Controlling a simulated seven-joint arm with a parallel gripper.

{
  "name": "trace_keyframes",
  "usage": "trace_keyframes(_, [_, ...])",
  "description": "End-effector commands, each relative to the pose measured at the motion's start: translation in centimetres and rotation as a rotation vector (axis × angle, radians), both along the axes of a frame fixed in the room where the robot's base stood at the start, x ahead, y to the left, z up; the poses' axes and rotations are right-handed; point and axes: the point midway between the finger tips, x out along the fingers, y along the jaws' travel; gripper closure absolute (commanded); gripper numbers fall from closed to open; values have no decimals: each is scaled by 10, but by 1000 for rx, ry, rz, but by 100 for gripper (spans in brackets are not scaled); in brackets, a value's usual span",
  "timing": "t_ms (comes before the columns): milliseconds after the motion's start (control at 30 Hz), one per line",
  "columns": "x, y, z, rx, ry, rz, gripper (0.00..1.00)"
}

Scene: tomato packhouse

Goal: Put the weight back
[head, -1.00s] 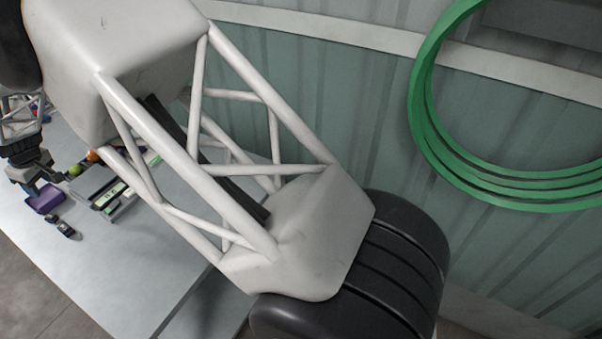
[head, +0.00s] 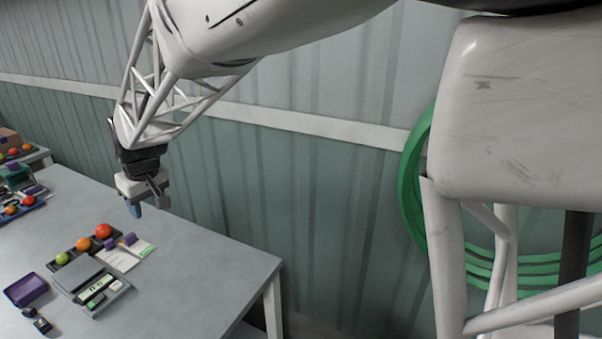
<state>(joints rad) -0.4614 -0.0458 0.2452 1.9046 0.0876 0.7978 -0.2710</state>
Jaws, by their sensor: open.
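My gripper (head: 148,205) is at the left of the head view, pointing down above the back part of the grey table (head: 200,260). It is open, and I see nothing held in it. On the table, a scale (head: 77,272) has a grey plate and a pale display at its front. Two small dark pieces (head: 29,311) (head: 42,325) lie at the lower left; I cannot tell whether either is the weight. A purple open box (head: 26,289) sits left of the scale. Small purple pieces (head: 129,239) lie behind the scale, by a card.
Green, orange and red tomatoes (head: 83,244) sit in a dark tray behind the scale. A white-green card (head: 118,260) lies beside it. Another station with tomatoes (head: 12,210) is at the far left. The table's right end is bare. A green hose (head: 412,200) hangs on the wall.

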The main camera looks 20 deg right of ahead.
Motion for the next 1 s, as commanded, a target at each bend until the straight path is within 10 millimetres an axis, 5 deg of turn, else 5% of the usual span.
trace_keyframes(100, [-21, -44, 17, 1, -4, -62, 52])
trace_keyframes(500, [-106, -167, 38, -6, 2, -266, 52])
trace_keyframes(1000, [-237, -280, 31, -14, 7, -526, 52])
